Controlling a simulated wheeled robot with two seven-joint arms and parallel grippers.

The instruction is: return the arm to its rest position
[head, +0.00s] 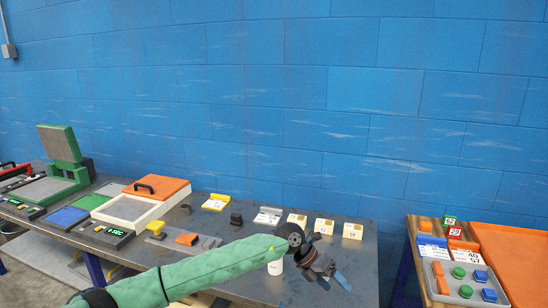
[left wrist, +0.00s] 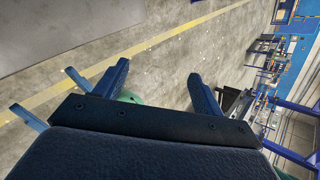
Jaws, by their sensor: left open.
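My left arm, in a green sleeve, reaches in from the bottom left of the head view. Its dark left gripper (head: 334,284) is over the front right part of the grey table (head: 362,262), and no object shows in it. In the left wrist view the two blue fingers of this gripper (left wrist: 160,68) stand apart, with only floor between the tips. Two more blue finger-like pieces and a bit of green show behind it at the left; I cannot tell for sure whether they are my right gripper.
A white cup-like piece (head: 275,267) stands close behind my left forearm. Pale blocks (head: 324,226), an orange-lidded mould (head: 160,188) and a green press (head: 62,150) are farther back. A side table with an orange tray (head: 512,262) is at right, across a gap.

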